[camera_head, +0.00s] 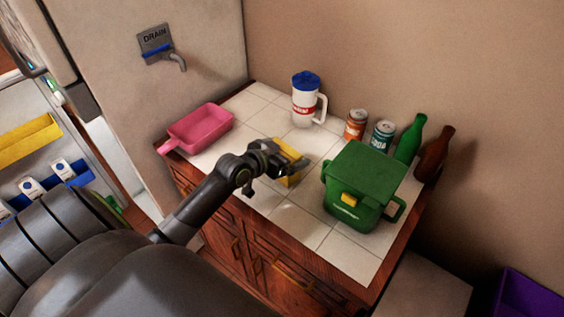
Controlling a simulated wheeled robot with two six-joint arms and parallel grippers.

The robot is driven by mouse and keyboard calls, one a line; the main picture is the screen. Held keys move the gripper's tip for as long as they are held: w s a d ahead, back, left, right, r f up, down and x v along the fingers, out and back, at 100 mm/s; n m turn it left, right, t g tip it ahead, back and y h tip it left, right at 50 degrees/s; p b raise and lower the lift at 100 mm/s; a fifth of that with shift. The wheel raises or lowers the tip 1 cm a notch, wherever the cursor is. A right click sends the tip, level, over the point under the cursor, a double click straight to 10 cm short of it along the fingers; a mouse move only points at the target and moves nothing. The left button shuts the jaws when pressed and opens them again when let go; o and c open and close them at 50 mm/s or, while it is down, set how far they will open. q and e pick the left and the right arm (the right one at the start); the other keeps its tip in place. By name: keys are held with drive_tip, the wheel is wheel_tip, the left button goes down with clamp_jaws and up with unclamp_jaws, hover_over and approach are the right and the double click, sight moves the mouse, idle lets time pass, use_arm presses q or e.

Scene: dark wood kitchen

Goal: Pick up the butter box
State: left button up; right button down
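A yellow box (291,180), which I take to be the butter box, is on or just above the white tiled counter near its front middle. My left gripper (277,162) is right at the box and covers much of it. Yellow shows above and below the dark fingers. I cannot tell whether the fingers are closed on the box or only around or over it, nor whether the box touches the counter. My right gripper is not in view.
A pink tray (201,127) lies left on the counter. A white mug with blue lid (305,100), two cans (356,124) (382,136), a green bottle (411,140) and a brown bottle (435,153) stand behind. A green lidded container (365,185) stands right. Front tiles are clear.

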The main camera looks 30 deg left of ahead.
use_arm(q)
drive_tip(key=c, duration=0.8)
